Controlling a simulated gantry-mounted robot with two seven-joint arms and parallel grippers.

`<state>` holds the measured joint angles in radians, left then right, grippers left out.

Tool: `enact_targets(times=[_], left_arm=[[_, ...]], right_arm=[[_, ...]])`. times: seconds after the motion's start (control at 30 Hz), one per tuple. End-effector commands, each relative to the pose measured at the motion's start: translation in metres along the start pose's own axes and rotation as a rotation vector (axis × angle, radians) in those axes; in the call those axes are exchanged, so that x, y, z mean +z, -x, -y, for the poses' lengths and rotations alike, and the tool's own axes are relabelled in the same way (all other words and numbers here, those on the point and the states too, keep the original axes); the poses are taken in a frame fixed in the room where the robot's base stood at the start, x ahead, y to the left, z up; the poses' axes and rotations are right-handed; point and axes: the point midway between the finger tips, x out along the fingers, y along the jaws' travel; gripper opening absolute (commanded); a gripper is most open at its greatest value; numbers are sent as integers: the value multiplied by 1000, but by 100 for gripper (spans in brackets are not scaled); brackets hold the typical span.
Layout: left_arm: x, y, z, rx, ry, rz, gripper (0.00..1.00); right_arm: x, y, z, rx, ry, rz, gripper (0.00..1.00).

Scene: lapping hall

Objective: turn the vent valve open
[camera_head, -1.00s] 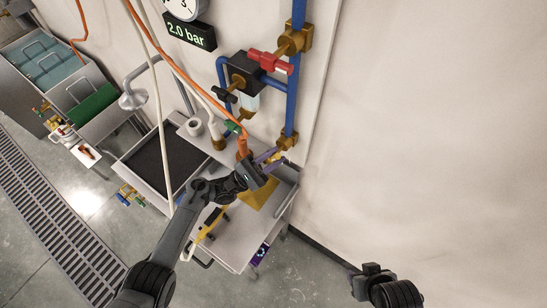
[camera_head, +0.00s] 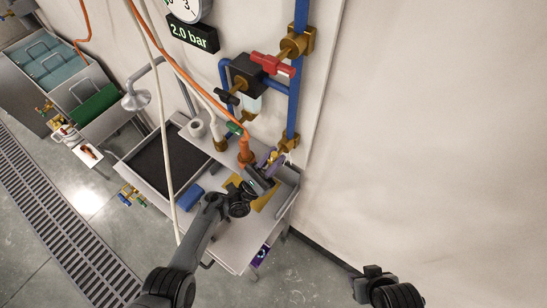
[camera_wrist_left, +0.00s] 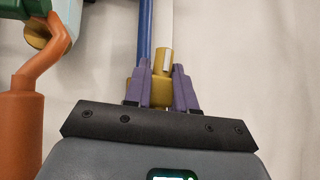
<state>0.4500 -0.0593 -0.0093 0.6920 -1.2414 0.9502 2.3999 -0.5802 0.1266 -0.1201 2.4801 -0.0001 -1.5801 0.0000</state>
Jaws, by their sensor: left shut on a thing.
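My left gripper (camera_head: 273,159) has purple fingertips and is at the lower end of the blue pipe. In the left wrist view the fingers (camera_wrist_left: 161,90) are shut on a brass fitting (camera_wrist_left: 161,88) with a pale strip on its upper part; the fingers hide its sides. In the head view the brass fitting (camera_head: 288,143) sits just above the fingertips. Higher up are a valve with a red handle (camera_head: 272,64) and one with a black handle (camera_head: 227,97). No readable label shows which is the vent valve.
An orange hose end (camera_head: 246,153) stands close left of the gripper, with a green lever (camera_head: 234,128) nearby. A display (camera_head: 193,33) reads 2.0 bar. The bench (camera_head: 225,250) lies below. The wall at right is bare.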

Motion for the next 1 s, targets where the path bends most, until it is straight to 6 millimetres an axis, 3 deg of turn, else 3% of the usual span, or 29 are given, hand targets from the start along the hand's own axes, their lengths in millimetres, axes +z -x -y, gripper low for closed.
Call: enact_targets(times=[0.2,0.23,0.37,0.73,1.0], left_arm=[[0,0,0,0,0,-1,0],[0,0,0,0,0,-1,28],[0,0,0,-1,-1,-1,45],[-1,5,0,-1,-1,-1,45],[-3,43,0,-1,-2,-4,45]], right_arm=[[0,0,0,-2,-2,0,43],[0,0,1,-2,-2,0,43],[0,0,1,-4,-5,-1,43],[0,-2,2,-8,-10,-1,43],[4,-14,3,-7,-9,-1,43]])
